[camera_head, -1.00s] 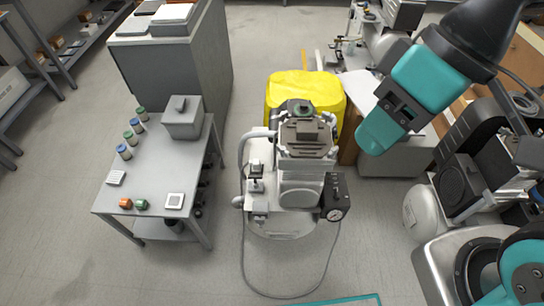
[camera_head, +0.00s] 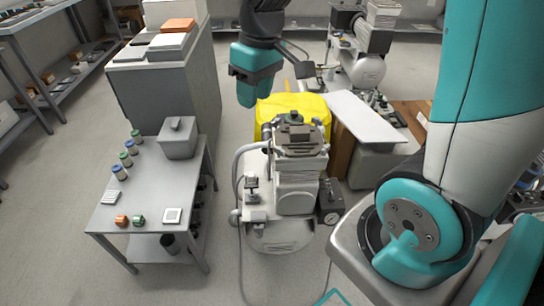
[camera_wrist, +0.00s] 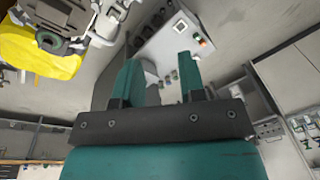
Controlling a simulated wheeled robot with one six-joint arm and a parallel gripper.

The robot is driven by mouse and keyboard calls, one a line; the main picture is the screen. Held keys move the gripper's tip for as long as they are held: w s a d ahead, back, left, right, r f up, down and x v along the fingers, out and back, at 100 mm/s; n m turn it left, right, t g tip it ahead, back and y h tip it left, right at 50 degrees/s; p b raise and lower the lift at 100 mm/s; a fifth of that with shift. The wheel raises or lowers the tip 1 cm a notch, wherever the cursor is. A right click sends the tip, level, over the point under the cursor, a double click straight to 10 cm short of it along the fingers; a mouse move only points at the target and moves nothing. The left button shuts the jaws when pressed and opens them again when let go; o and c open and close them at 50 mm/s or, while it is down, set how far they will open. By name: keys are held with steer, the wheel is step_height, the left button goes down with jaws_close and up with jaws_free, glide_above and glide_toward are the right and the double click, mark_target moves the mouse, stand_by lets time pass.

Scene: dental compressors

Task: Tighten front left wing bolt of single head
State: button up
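The single-head compressor (camera_head: 296,200) stands on the floor in the middle of the head view, with a ribbed head, a dark top plate (camera_head: 297,136) and a gauge box at its right. Part of it shows at the top left of the wrist view (camera_wrist: 68,18). I cannot make out the front left wing bolt. My gripper (camera_wrist: 160,78) is open and empty in the wrist view, its two teal fingers apart. In the head view my gripper is up behind and left of the compressor head, apart from it; its fingertips are not clear there.
A grey table (camera_head: 150,195) with a grey box (camera_head: 177,140), bottles and small parts stands left. A yellow object (camera_head: 308,108) is just behind the compressor. Another machine (camera_head: 362,65) and a white board (camera_head: 366,117) are at back right.

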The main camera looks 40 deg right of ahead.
steer(key=m+h+b, duration=0.1)
steer(key=m+b, duration=0.1)
glide_above(279, 149)
step_height(279, 149, down, 7)
steer(key=shift+g, duration=0.3)
step_height(279, 149, down, 17)
steer(key=shift+f+b, duration=0.1)
steer(key=shift+b, duration=0.25)
jaws_close()
